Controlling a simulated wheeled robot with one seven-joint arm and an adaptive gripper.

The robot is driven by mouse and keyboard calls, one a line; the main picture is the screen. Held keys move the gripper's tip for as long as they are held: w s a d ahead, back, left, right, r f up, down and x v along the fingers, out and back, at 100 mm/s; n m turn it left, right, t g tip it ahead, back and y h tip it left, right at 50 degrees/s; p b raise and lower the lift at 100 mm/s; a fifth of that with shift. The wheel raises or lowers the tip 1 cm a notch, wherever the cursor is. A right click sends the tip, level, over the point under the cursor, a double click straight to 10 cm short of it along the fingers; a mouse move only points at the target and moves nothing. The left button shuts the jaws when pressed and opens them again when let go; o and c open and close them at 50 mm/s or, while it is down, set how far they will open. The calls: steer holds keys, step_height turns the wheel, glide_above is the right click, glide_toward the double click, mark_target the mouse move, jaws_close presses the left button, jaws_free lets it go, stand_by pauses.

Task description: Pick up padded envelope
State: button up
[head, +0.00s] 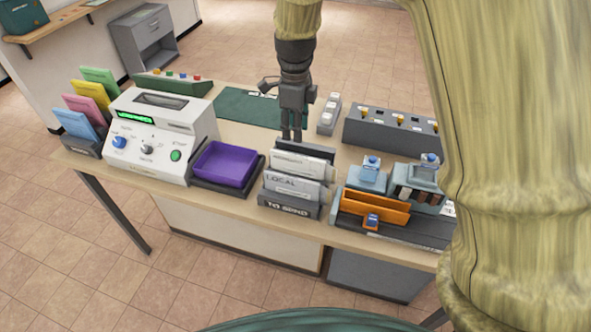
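My gripper (291,138) points down just behind the "TO SEND" rack (289,209), near the middle of the table. Its two fingers are close together, with only a narrow gap showing; whether they hold anything cannot be made out. Pale envelopes (300,165) stand in the rack, behind a grey divider (292,187) marked "LOCAL". I cannot tell whether one of them is the padded envelope. The fingertips end near the rack's dark back panel (304,150), and contact is unclear.
On the table, a white machine (160,140) and a purple tray (225,165) stand left of the rack. Orange holders and blue-topped stamps (367,175) stand right. A green mat (240,107) lies behind. Colored cards (75,125) stand far left. My arm hides the right side.

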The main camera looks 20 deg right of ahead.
steer(key=shift+s+d+f, duration=0.1)
steer(key=shift+s+f, duration=0.1)
steer(key=p, duration=0.2)
glide_above(298, 156)
step_height(298, 156, down, 4)
steer(key=shift+w+f, duration=0.1)
steer(key=shift+f, duration=0.25)
steer(key=shift+f+p, duration=1.2)
steer(key=shift+f, duration=1.45)
jaws_close()
